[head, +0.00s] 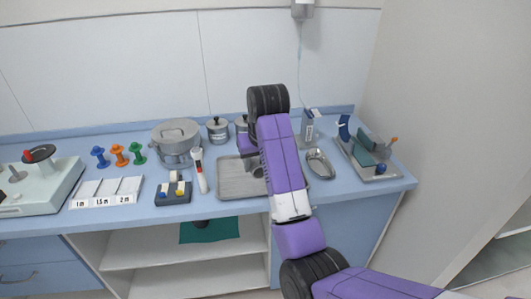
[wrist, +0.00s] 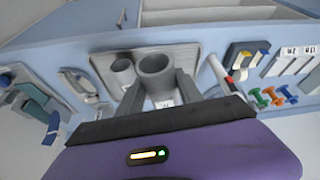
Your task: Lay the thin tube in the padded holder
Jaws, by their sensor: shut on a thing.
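My gripper (wrist: 159,95) is shut on a grey hollow tube (wrist: 157,68), its open end facing the wrist camera. A second, smaller-looking grey tube (wrist: 122,72) is beside it, over the metal tray (wrist: 105,62). Which tube is thinner is hard to judge, as the held one is nearer. The padded holder is not certain; a tray at the right end carries dark blue and green padded-looking pieces (head: 362,156), also at left in the wrist view (wrist: 32,103).
A dark block with yellow, blue and cream pieces (head: 174,193) and a red-and-white stick (head: 201,172) stand left of the tray. A pot (head: 176,143) and a canister (head: 217,130) are behind. A kidney dish (head: 320,165) lies between the tray and the right-end tray.

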